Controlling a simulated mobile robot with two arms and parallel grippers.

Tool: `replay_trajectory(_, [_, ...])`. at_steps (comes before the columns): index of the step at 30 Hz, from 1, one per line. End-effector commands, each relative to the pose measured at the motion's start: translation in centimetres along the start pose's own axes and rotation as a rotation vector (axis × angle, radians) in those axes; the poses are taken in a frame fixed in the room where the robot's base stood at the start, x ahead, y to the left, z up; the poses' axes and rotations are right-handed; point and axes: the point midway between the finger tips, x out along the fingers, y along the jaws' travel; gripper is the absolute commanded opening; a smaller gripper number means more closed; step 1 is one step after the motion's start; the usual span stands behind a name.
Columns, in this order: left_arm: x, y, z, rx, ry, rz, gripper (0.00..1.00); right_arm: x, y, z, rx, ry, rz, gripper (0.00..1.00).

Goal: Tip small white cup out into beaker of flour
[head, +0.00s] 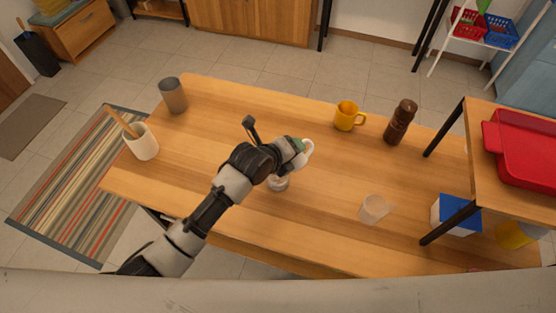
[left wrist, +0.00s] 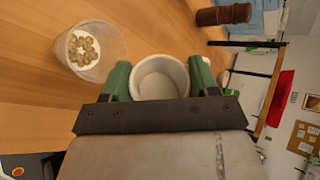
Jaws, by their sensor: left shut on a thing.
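My left gripper (left wrist: 159,80) has green fingers and is shut on the small white cup (left wrist: 159,76), one finger on each side. The cup's mouth faces the wrist camera; its inside looks pale and smooth. In the head view, the cup (head: 308,147) shows at the end of my arm, above the table. The clear beaker of flour (left wrist: 96,52) stands beside the cup in the left wrist view, apart from it. White flour shows in it, with several tan-green round pieces on top. In the head view, the beaker (head: 278,184) is partly hidden beneath my wrist. My right gripper is out of view.
On the wooden table (head: 220,120) stand a grey cup (head: 172,95), a white pot (head: 142,143) with a wooden stick, a yellow mug (head: 348,116), a brown mill (head: 400,122) and another clear beaker (head: 374,209). A raised shelf with a red tray (head: 525,150) is at right.

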Motion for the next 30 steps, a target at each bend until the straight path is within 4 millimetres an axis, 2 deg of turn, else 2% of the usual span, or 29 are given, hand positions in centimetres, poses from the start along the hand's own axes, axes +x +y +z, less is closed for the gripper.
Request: replay_trajectory(30, [-0.15, -0.06, 0.32, -0.108, 0.075, -0.040, 0.32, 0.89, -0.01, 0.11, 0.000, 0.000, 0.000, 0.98])
